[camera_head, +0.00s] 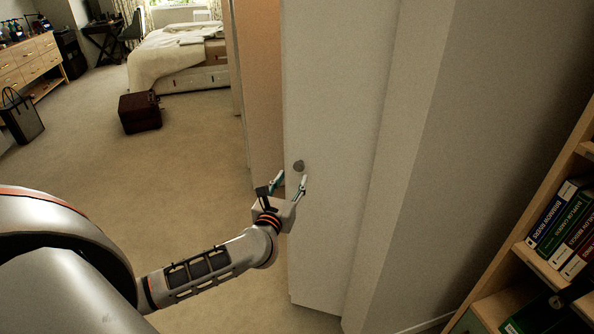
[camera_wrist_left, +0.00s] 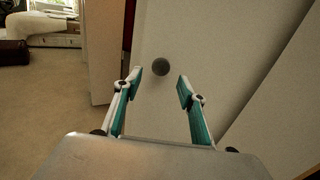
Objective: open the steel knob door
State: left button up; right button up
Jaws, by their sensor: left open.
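The white door (camera_head: 330,120) stands upright in the middle of the head view, with a round grey steel knob (camera_head: 298,166) near its left edge. My left gripper (camera_head: 291,180) is open just below the knob in the head view. In the left wrist view the knob (camera_wrist_left: 160,67) shows between and just beyond the two fingertips (camera_wrist_left: 159,80), on the door (camera_wrist_left: 210,50). The fingers look apart from the knob, with nothing between them. My right gripper is not in view.
A bookshelf (camera_head: 520,248) with several books stands at the right. A dark red suitcase (camera_head: 140,112) lies on the carpet near a bed (camera_head: 180,60) at the back left. The carpet (camera_head: 150,170) left of the door is clear.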

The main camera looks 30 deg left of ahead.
aim_at(298, 169)
pick_arm(q)
jog(key=x, duration=0.5)
jog(key=shift+w, duration=0.4)
jog(key=shift+c, duration=0.4)
grip_shut()
